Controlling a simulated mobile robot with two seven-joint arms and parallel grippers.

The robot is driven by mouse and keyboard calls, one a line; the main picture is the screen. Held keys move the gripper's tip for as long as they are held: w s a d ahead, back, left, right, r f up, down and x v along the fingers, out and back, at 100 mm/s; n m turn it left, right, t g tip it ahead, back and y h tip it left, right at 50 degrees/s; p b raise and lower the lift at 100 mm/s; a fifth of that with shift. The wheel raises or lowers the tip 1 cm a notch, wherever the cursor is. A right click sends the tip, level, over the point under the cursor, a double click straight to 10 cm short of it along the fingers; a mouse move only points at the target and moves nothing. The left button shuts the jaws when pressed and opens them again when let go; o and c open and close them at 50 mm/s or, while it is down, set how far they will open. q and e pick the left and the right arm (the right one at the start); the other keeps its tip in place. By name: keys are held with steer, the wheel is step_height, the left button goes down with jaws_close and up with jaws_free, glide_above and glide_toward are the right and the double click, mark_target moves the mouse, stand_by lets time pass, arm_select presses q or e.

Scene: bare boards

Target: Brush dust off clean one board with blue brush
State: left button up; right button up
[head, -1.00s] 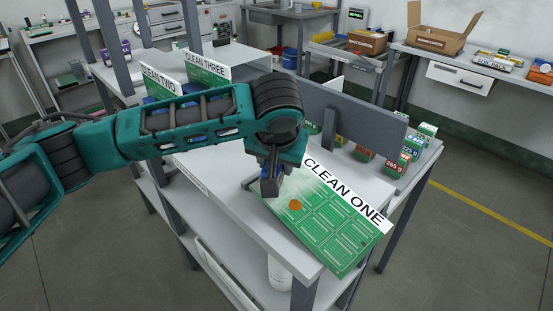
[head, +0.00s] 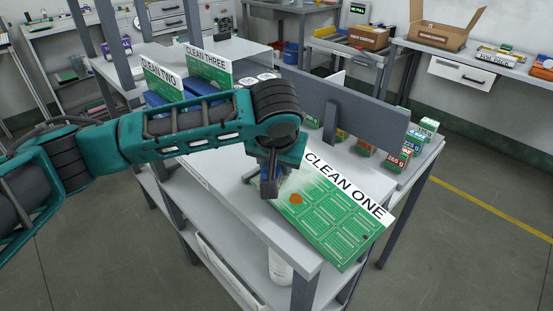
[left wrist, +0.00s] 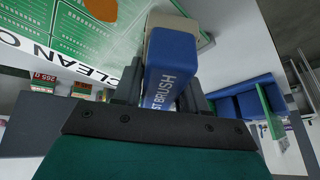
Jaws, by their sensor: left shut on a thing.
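The green board marked CLEAN ONE (head: 330,222) lies on the near end of the workbench. It has a white label strip and a round orange spot (head: 296,198). A pale haze (head: 300,182) shows over its upper left part. My left gripper (head: 270,186) is over the board's left end, shut on the blue brush. In the left wrist view the brush (left wrist: 172,62) sits between the fingers, with BRUSH lettered on its blue body and a beige end toward the board (left wrist: 60,30). I cannot tell whether the bristles touch the board. My right gripper is not in view.
A grey upright panel (head: 360,112) stands behind the board. Small labelled boxes (head: 408,152) stand to its right. Boards marked CLEAN TWO (head: 163,80) and CLEAN THREE (head: 208,68) stand at the back left, by blue items. A white bottle (head: 280,266) is on the lower shelf.

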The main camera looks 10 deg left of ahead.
arm_select(q)
steer(key=shift+f, duration=0.3)
